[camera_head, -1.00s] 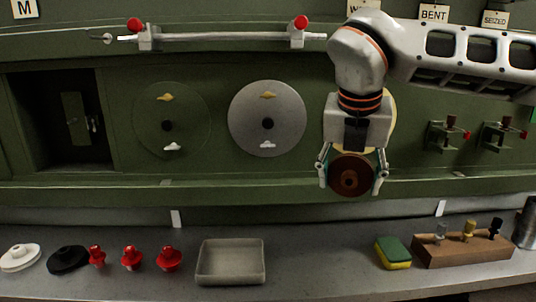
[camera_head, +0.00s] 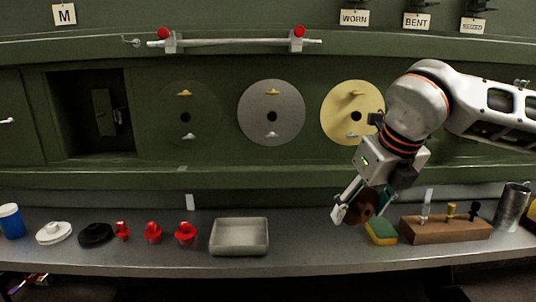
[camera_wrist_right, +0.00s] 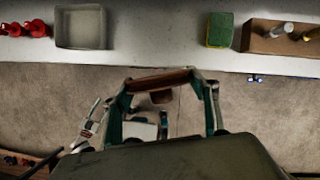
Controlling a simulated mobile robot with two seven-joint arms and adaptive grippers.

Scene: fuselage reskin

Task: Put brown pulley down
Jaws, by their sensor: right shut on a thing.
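The brown pulley (camera_head: 360,206) is in my right gripper (camera_head: 362,210), in front of the workbench on the right side of the head view. The gripper's fingers are shut on its rim, and the pulley is tilted. In the right wrist view the pulley (camera_wrist_right: 158,81) is edge-on between the fingertips of the right gripper (camera_wrist_right: 160,84), with floor behind it. My left gripper is in neither view.
The grey bench (camera_head: 300,240) holds an empty tray (camera_head: 239,251), several red knobs (camera_head: 153,232), a white pulley (camera_head: 54,233), a black pulley (camera_head: 95,235), a green-yellow sponge (camera_head: 380,232) and a wooden block (camera_head: 445,232) with pegs. Bench between tray and sponge is clear.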

